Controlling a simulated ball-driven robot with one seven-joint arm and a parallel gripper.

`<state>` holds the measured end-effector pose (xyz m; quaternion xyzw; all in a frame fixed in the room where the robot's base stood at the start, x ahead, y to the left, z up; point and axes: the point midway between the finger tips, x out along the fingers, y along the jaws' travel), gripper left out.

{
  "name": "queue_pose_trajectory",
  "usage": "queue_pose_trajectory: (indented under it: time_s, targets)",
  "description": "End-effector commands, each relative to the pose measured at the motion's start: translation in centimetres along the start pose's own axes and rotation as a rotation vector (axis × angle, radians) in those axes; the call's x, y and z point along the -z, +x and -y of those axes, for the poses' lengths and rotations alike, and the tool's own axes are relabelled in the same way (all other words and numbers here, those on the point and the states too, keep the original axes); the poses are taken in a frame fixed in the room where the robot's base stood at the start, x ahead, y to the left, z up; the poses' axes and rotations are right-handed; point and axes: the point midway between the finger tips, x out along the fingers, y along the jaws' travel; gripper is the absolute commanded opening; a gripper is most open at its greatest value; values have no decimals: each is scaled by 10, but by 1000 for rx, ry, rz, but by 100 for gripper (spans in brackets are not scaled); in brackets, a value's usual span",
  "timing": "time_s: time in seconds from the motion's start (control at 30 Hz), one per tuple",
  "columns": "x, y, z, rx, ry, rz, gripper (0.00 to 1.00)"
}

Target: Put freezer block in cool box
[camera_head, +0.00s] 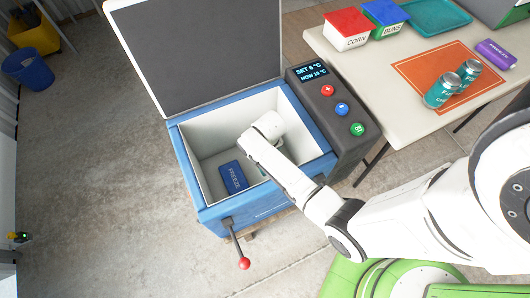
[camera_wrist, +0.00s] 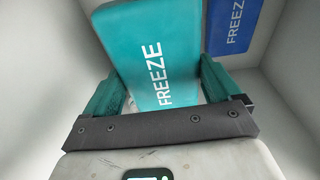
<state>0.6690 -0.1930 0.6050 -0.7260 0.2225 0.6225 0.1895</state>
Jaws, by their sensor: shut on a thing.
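The cool box (camera_head: 186,178) is blue with a pale inside, and its lid (camera_head: 200,50) stands open. My gripper (camera_wrist: 160,85) is inside the box, shut on a teal freezer block (camera_wrist: 155,50) marked FREEZE. The block is tilted between the green fingers in the wrist view. In the head view my arm hides most of the gripper and the held block. A blue freezer block (camera_head: 233,177) lies on the box floor, left of my gripper; it also shows in the wrist view (camera_wrist: 232,22). I cannot tell whether the teal block touches the floor.
A lever with a red knob (camera_head: 244,263) sticks out in front. The table (camera_head: 400,130) holds a purple block (camera_head: 495,54), teal cans (camera_head: 442,90), CORN and BUNS boxes and a tray.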

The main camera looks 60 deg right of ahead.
Motion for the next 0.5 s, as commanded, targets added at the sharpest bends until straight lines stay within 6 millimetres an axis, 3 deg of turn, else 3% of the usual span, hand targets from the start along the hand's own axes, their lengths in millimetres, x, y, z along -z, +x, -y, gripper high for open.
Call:
queue_pose_trajectory:
  time_s: [0.07, 0.1, 0.27, 0.3, 0.37, 0.5]
  targets:
    - [-2, 5, 0, 2, 1, 4, 36]
    - [-2, 6, 0, 2, 1, 4, 27]
    - [-3, 6, 0, 3, 1, 7, 28]
    - [-4, 7, 0, 2, 1, 10, 94]
    - [-4, 7, 0, 2, 1, 9, 99]
    - [-3, 6, 0, 2, 1, 7, 100]
